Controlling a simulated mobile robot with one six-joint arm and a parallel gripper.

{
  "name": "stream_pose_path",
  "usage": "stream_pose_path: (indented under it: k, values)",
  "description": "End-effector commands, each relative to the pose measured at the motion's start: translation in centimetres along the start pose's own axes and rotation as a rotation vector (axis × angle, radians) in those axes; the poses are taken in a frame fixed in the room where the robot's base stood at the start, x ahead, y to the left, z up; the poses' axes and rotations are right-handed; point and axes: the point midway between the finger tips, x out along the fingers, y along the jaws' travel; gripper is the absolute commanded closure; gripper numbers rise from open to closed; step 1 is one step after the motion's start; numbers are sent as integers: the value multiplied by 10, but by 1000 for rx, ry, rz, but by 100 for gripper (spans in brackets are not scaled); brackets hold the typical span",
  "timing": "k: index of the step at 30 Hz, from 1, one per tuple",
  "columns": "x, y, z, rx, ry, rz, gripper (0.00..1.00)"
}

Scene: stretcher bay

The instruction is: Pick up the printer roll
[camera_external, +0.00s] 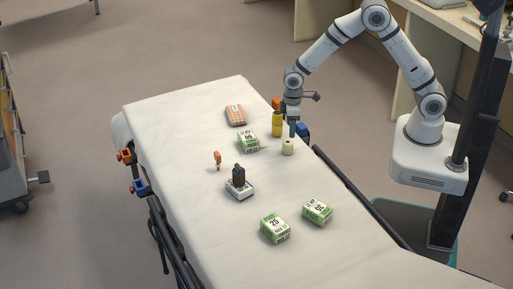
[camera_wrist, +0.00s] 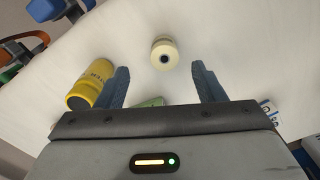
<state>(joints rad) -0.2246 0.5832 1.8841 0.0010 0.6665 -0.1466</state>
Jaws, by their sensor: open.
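The printer roll (camera_external: 288,147) is a small cream-coloured cylinder on the white stretcher sheet. In the wrist view the printer roll (camera_wrist: 164,54) shows its round end with a dark core hole, ahead of and between the fingertips. My gripper (camera_external: 293,127) is open just above and close to the roll in the external view. In the wrist view my gripper (camera_wrist: 160,76) has its two blue-grey fingers spread wide with nothing held. I cannot tell the exact height gap to the roll.
A green-and-white box (camera_external: 248,142), an orange item (camera_external: 217,159) and a dark bottle on a white box (camera_external: 239,189) lie left. The stretcher rail (camera_external: 350,190) runs along the right.

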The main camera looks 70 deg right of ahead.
Motion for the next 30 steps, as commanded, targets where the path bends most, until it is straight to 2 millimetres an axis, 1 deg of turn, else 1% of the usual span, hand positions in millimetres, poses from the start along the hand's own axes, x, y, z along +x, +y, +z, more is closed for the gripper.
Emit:
stream_pose_path:
  k: [1, 11, 19, 21, 24, 30]
  values:
    - [11, -2, -2, -5, -5, -1, 37]
    - [45, -3, -4, -10, -11, -2, 37]
    - [83, -6, -6, -9, -10, -2, 37]
    - [89, -6, -6, -9, -9, -2, 37]
    - [93, -6, -6, -9, -8, -1, 37]
    - [93, -5, -6, -9, -7, -1, 38]
